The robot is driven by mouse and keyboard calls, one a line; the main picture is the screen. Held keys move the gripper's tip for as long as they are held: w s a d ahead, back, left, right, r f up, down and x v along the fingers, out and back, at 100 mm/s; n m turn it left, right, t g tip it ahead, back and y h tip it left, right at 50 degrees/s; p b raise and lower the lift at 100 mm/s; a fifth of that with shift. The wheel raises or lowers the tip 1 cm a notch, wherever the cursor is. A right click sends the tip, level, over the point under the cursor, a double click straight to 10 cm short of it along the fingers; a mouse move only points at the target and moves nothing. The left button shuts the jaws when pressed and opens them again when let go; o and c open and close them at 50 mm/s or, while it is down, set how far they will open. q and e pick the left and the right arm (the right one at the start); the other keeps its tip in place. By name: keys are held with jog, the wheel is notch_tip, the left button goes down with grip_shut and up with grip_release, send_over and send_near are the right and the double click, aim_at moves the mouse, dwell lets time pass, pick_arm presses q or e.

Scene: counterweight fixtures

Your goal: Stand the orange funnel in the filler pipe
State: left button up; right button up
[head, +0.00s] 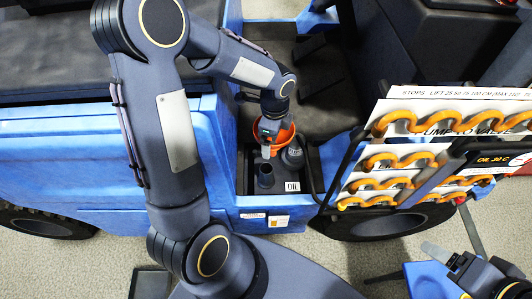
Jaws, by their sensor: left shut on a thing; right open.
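The orange funnel (286,135) is in the head view, above a dark recess in the blue vehicle. My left gripper (267,148) reaches down from above and is shut on the funnel's near rim. The lower part of the funnel is hidden, so I cannot tell its tilt. A dark, open-topped upright pipe (265,173), which looks like the filler pipe, stands in the recess just in front of the gripper. The funnel is behind it and to the right, not in it. My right gripper (437,252) is open and empty at the lower right.
A dark rounded container (293,156) stands right of the pipe, close to the funnel. A panel with orange coiled hoses (405,160) rises on the right.

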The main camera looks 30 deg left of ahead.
pick_arm(q)
notch_tip(320, 180, down, 7)
jog(key=s+a+m+b, duration=0.1)
jog(key=m+b, duration=0.4)
jog(key=m, duration=0.3)
jog(key=shift+s+a+f, duration=0.2)
jog(key=shift+s, duration=0.1)
jog(key=shift+r, duration=0.1)
jog(key=shift+f, duration=0.2)
jog(key=shift+f+b, duration=1.1)
jog(key=shift+f, duration=0.3)
